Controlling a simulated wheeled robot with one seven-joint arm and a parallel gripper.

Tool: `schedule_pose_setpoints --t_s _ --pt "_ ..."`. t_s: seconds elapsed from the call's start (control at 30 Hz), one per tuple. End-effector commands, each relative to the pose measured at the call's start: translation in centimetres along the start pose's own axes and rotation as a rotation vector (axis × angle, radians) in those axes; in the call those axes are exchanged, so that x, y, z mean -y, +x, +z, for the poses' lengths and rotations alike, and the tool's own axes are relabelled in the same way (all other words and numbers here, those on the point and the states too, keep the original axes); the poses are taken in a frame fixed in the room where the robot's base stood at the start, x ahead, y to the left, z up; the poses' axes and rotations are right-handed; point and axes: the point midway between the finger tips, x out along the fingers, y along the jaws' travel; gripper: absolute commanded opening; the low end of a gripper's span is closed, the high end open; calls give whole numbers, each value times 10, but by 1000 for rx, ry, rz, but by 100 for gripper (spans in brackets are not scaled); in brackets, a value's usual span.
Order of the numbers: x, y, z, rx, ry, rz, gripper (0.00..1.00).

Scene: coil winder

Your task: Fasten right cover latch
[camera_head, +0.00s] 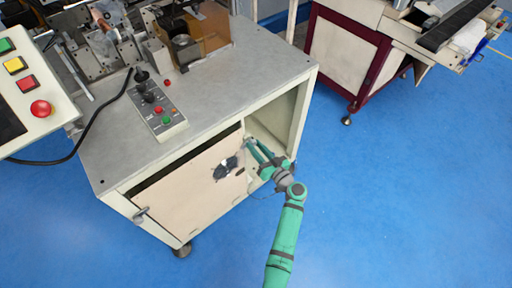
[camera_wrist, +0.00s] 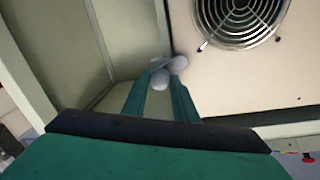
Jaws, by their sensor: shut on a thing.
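The cream cover (camera_head: 185,195) with its round fan grille (camera_head: 226,169) stands at the front of the machine cabinet. It also shows in the wrist view (camera_wrist: 205,80), with the grille (camera_wrist: 240,18) at the top. The right cover latch (camera_wrist: 178,64) is a grey rounded piece at the cover's side edge. My gripper (camera_head: 252,145) is at this edge, near the cover's upper right corner. In the wrist view my gripper (camera_wrist: 160,88) has its two green fingers shut on the latch, whose lower part lies between the tips. The fingers partly hide it.
The left latch (camera_head: 141,215) sticks out at the cover's left side. A dark gap runs along the cover's top edge. An open cabinet bay (camera_head: 272,118) lies right of the cover. A control box (camera_head: 158,108) is on the cabinet top. Blue floor (camera_head: 400,210) is clear at right.

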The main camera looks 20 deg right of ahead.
Motion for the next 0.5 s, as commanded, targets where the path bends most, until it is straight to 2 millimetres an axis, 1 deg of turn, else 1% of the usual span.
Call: schedule_pose_setpoints --t_s 0.2,0.5 --pt "-2 -1 0 14 176 4 4" --pt "-2 -1 0 30 362 5 4"
